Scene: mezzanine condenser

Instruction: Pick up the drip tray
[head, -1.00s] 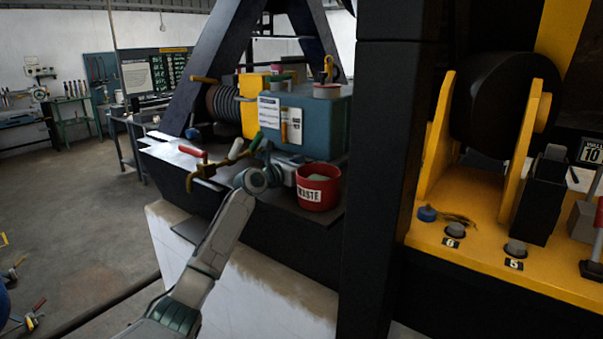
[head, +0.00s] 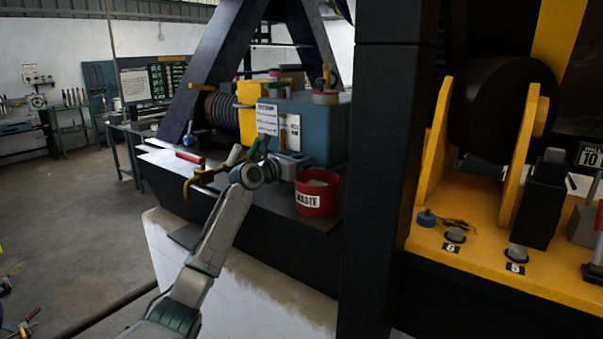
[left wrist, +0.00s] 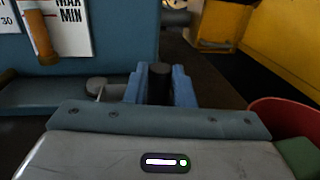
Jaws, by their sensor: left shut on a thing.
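My left gripper (head: 294,164) is at the foot of the blue-green tank (head: 322,130), just behind the red waste bucket (head: 317,194). In the left wrist view its blue jaws (left wrist: 160,84) are closed on a dark upright cylindrical piece (left wrist: 160,76). I cannot tell for sure whether this piece belongs to the drip tray. A flat blue-grey ledge (left wrist: 40,96) with a round grey knob lies left of the jaws, below the tank. No tray outline shows clearly; my wrist and jaws hide part of this spot. My right gripper is not in view.
A red-handled, brass-coloured tool (head: 203,172) lies on the dark bench (head: 180,182), left of my wrist. A thick black column (head: 376,180) stands just right of the bucket. A yellow machine base (head: 470,245) is beyond it. Open floor lies to the left.

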